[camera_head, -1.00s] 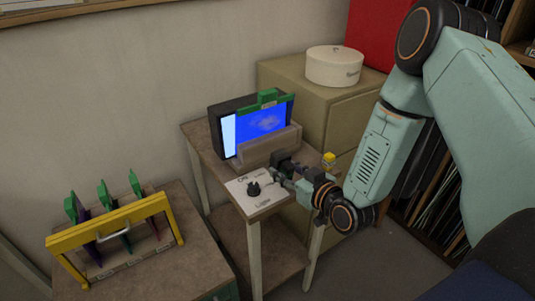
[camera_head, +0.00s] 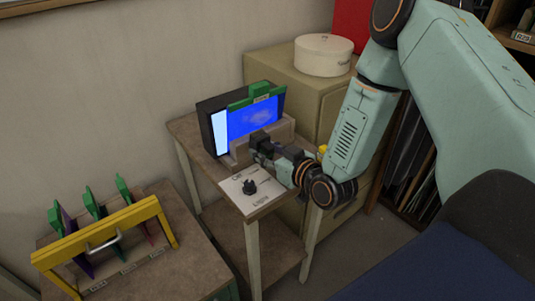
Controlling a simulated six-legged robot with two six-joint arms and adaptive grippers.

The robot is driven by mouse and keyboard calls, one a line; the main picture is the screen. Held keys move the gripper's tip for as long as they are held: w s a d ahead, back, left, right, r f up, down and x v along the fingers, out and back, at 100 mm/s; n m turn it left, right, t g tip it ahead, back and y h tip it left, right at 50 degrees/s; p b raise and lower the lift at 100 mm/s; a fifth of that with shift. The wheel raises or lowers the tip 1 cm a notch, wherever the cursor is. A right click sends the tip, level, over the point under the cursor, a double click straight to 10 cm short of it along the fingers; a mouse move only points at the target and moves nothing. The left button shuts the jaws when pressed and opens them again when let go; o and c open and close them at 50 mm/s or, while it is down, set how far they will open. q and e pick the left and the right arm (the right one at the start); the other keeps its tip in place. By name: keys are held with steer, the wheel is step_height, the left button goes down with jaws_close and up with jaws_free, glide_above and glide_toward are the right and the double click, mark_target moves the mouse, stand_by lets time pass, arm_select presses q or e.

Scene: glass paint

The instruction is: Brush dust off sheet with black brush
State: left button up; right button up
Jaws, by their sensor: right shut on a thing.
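The blue sheet (camera_head: 240,126) stands upright in front of a lit light box (camera_head: 220,132), with a green clip frame (camera_head: 257,96) along its top. A pale, cloudy patch of dust shows on its right half. My right gripper (camera_head: 266,153) is shut on a small dark thing, which looks like the black brush (camera_head: 260,139). The brush is just in front of the sheet's lower edge; I cannot tell whether it touches. The fingers are small and partly hidden. My left gripper is not in view.
A grey ledge (camera_head: 240,153) stands before the sheet. A yellow rack (camera_head: 105,232) with green-handled sheets is at lower left. A round white box (camera_head: 323,56) sits on the cabinet behind.

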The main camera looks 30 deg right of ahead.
steer(key=x, duration=0.3)
steer(key=b+x, duration=0.1)
steer(key=shift+w+d+r, duration=0.15)
steer(key=shift+w+d, duration=0.2)
steer(key=shift+w, duration=0.1)
jaws_close()
steer(key=shift+s+a+r, duration=0.1)
steer(key=shift+s+r, duration=0.05)
steer(key=shift+r, duration=0.45)
steer(key=shift+a, duration=0.1)
steer(key=shift+w+a, duration=0.1)
steer(key=shift+w, duration=0.15)
steer(key=shift+w+f, duration=0.15)
steer(key=shift+f, duration=0.15)
steer(key=shift+s+r, duration=0.25)
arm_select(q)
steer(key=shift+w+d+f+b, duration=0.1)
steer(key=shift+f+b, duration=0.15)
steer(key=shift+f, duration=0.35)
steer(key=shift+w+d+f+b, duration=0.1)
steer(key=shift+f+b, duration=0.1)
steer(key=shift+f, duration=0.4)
arm_select(e)
steer(key=shift+x, duration=1.15)
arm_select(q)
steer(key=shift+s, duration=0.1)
arm_select(e)
steer(key=shift+r, duration=0.25)
